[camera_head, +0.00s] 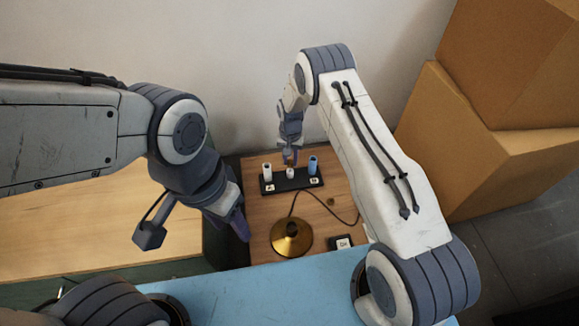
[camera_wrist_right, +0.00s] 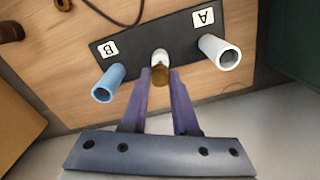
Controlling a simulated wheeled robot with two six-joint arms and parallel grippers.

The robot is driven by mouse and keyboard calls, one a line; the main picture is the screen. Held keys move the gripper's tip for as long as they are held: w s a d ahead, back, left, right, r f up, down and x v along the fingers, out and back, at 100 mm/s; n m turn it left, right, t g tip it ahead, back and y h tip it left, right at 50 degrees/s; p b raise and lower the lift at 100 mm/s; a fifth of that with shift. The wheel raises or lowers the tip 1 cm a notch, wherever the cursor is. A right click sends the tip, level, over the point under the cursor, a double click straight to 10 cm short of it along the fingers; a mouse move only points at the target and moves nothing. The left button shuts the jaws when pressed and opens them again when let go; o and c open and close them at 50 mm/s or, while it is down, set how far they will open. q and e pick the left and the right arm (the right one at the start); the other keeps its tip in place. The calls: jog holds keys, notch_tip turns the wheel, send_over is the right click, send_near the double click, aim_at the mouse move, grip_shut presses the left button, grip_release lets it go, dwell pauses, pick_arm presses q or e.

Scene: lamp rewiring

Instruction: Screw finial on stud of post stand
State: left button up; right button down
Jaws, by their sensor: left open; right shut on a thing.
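The post stand (camera_head: 281,186) is a black bar on the wooden table, also in the right wrist view (camera_wrist_right: 132,47). It has a white tube (camera_head: 267,171) by label A, a blue tube (camera_head: 312,166) by label B, and a short white middle post (camera_head: 290,174). My right gripper (camera_head: 290,159) points down over the middle post and is shut on the small brass finial (camera_wrist_right: 160,76). The finial lines up with the post top in the wrist view; whether they touch, and the stud itself, I cannot tell. My left gripper (camera_head: 242,228) is open and empty left of the lamp base.
A round brass lamp base (camera_head: 291,238) stands in front of the stand, with a dark cord (camera_head: 325,205) behind it. A small brown part (camera_head: 331,202) and a black labelled block (camera_head: 341,242) lie to the right. Cardboard boxes (camera_head: 480,140) stand at far right.

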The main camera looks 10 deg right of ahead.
jog(key=shift+f+b, duration=0.6)
jog(key=shift+f, duration=0.55)
jog(key=shift+f, duration=0.15)
dwell(0.4)
